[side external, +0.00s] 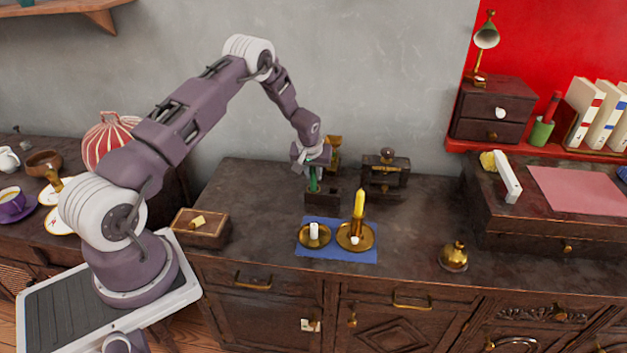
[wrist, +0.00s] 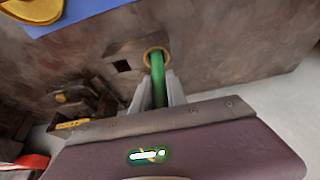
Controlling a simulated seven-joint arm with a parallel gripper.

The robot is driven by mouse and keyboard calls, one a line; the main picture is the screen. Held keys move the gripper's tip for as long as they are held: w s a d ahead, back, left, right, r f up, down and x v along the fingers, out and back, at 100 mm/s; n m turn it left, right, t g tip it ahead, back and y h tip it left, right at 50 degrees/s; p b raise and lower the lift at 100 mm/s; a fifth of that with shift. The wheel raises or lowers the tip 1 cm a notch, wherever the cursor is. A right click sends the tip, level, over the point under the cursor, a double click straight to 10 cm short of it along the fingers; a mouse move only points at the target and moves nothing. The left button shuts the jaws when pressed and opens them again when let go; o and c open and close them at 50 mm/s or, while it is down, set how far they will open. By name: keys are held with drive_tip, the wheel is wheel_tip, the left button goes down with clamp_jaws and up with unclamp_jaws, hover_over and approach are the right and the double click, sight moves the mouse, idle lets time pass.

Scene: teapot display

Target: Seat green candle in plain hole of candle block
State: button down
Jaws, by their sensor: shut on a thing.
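The green candle (side external: 313,184) stands about upright between the fingers of my gripper (side external: 313,171), which is shut on it. In the wrist view the candle (wrist: 157,72) runs from between the fingertips (wrist: 157,90) to the brass-ringed hole (wrist: 157,50) of the dark candle block (wrist: 137,48). Its lower end overlaps that ring; I cannot tell whether it is inside the hole or just above it. In the side view the block (side external: 324,199) sits on the cabinet top under my gripper.
A blue mat (side external: 308,252) in front of the block carries two brass dishes, one with a white candle (side external: 314,231), one with a yellow candle (side external: 359,204). A dark brass-trimmed device (side external: 385,176) stands right of the block. A wooden box (side external: 200,228) is at left. The cabinet top between is clear.

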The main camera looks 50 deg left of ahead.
wheel_tip(320, 180, up, 7)
drive_tip(key=shift+f, duration=0.2)
drive_tip(key=w+d+r, duration=0.1)
drive_tip(key=w+d, duration=0.3)
drive_tip(key=f, duration=0.9)
drive_tip(key=shift+w+d+f, duration=0.15)
drive_tip(key=shift+d+f, duration=0.05)
drive_tip(key=shift+f, duration=0.1)
drive_tip(key=c, duration=1.3)
unclamp_jaws()
drive_tip(key=shift+f, duration=0.1)
